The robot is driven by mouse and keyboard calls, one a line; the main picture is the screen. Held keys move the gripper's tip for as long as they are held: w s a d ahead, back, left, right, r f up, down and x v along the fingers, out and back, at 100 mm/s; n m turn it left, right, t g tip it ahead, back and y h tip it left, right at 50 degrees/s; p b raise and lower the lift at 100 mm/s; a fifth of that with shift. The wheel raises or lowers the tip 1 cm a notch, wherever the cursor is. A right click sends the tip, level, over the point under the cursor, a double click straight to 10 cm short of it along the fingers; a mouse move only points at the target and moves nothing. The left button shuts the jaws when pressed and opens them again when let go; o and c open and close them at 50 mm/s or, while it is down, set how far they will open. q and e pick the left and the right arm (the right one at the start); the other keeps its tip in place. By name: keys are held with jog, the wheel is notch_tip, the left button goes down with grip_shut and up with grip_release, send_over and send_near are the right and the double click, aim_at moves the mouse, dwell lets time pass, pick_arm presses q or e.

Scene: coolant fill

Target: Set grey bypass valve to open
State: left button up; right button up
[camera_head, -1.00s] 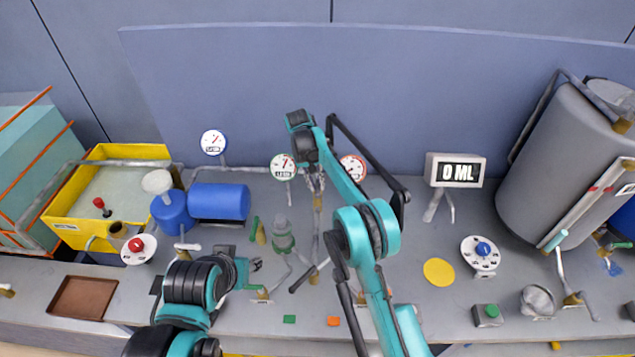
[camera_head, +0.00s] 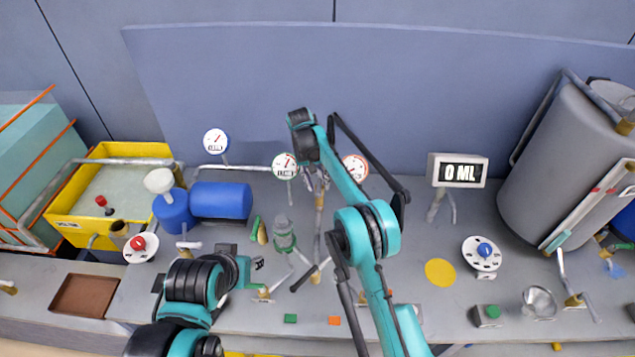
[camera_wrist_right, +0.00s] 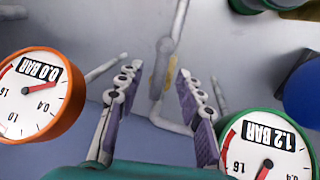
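A dark grey lever (camera_head: 303,282), which looks like the grey bypass valve's handle, lies slanted across the upright middle pipe (camera_head: 317,244). Its exact setting is hard to tell. My right gripper (camera_head: 317,182) is high above the back of the bench near that pipe's upper brass part, away from the grey lever. In the right wrist view, my right gripper (camera_wrist_right: 160,76) has its fingers spread, with nothing between them; a pipe with a brass patch (camera_wrist_right: 171,74) shows beyond. My left gripper (camera_head: 257,264) is low at the left of the lever, small in view, its fingers seemingly apart and empty.
Gauges stand behind: a blue-rimmed one (camera_head: 215,141), a green-rimmed one (camera_head: 284,166) and an orange-rimmed one (camera_head: 355,167). A green handle (camera_head: 255,229) and a grey-green fitting (camera_head: 283,236) are near my left gripper. The display (camera_head: 458,171) reads 0 ML.

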jog(key=shift+r, duration=0.15)
notch_tip(320, 180, up, 7)
jog(key=a, duration=0.1)
jog(key=shift+a, duration=0.25)
jog(key=shift+r, duration=0.1)
jog(key=s+d+r+t+y+b, duration=0.1)
jog(key=s+d+r+t+b, duration=0.15)
jog(key=s+d+r, duration=0.45)
jog(key=s+d+r+b, duration=0.3)
jog(key=s+d+r, duration=0.1)
jog(key=s+d, duration=0.4)
jog(key=s+d+f+t+b, duration=0.2)
jog(key=s+d+f, duration=0.2)
jog(key=s+f, duration=0.3)
jog(key=s+d+f+t+y+b, duration=0.1)
jog(key=s+d+f, duration=0.3)
jog(key=s, duration=1.1)
notch_tip(320, 180, down, 3)
jog(key=shift+s+f+t+b, duration=0.1)
jog(key=shift+s+t+b, duration=0.2)
jog(key=shift+t+b, duration=0.55)
